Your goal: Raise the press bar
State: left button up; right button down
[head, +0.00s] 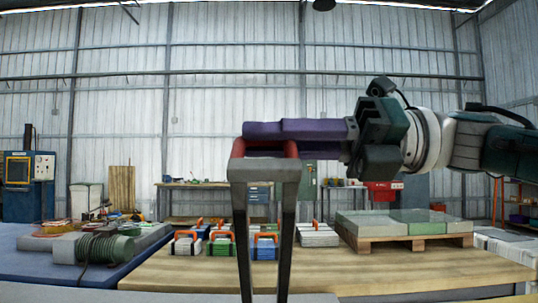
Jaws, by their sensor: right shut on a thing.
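The press bar (265,170) stands upright in the middle of the head view. It has two grey legs running down out of the picture and a grey crosspiece with red parts at its top. My right gripper (262,137) comes in from the right, its long purple fingers lying level across the top of the bar. It is shut on the bar at the red part, which the fingers partly hide. The lower ends of the bar's legs are out of view. My left gripper is not in view.
Behind the bar is a wide wooden table (400,268). Several orange-handled cases (316,237) stand on it, with a pallet (405,241) of flat stacks at right. The air above the bar is clear.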

jog(key=shift+w+r, duration=0.15)
jog(key=c, duration=0.9)
grip_release()
jog(key=shift+o, duration=0.2)
jog(key=d+b, duration=0.2)
jog(key=d, duration=0.8)
jog(key=shift+a, duration=0.15)
